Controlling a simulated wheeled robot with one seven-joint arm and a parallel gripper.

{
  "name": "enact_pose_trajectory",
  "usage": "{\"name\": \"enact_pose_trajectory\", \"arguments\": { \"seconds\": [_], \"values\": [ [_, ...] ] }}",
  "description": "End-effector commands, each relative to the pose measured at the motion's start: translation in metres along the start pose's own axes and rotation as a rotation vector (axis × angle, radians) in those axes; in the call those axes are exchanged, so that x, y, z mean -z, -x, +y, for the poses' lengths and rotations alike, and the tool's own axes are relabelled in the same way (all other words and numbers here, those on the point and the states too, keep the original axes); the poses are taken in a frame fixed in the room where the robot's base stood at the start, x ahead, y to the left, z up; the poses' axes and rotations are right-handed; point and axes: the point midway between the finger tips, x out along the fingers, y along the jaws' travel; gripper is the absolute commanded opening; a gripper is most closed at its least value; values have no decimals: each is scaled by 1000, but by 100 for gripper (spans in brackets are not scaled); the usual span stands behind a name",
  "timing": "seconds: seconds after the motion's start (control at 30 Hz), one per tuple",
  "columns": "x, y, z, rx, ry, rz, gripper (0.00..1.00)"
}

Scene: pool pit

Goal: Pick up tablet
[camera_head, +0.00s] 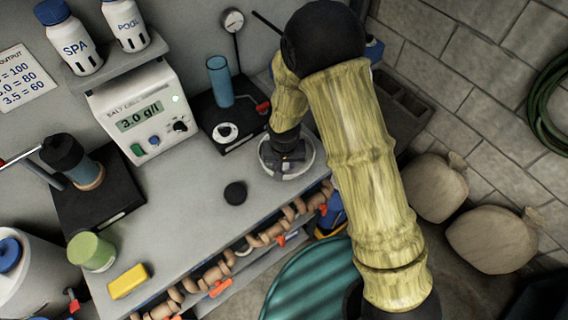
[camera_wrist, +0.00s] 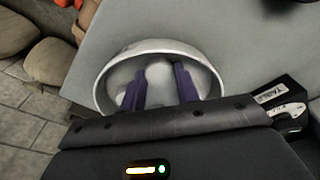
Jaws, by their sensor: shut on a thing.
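A round white bowl (camera_wrist: 104,88) stands on the grey bench and holds several pale rounded tablets. My gripper (camera_wrist: 160,72) reaches down into the bowl with its two purple fingers. The fingers are shut on one pale tablet (camera_wrist: 158,74), still within the outline of the bowl. The head view shows my gripper (camera_head: 288,160) from above over the same bowl (camera_head: 312,166); the held tablet cannot be made out there.
A black stand with a blue cylinder (camera_head: 219,82) is beside the bowl. A dark disc (camera_head: 235,193) lies on the bench near a salt meter (camera_head: 143,118). A yellow block (camera_head: 128,281) and green jar (camera_head: 92,250) are lower left. Sacks (camera_head: 490,240) lie on the floor.

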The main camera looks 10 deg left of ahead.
Motion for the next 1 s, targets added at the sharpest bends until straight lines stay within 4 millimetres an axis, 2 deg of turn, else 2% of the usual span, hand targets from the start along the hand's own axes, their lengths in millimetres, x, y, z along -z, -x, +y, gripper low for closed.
{"name": "enact_pose_trajectory", "arguments": {
  "seconds": [0.27,0.5,0.7,1.0],
  "values": [
    [4,22,1,1,-4,4,10],
    [10,64,0,2,-4,6,10],
    [12,92,1,1,-3,3,10],
    [12,99,1,0,-2,0,10]
  ]
}}
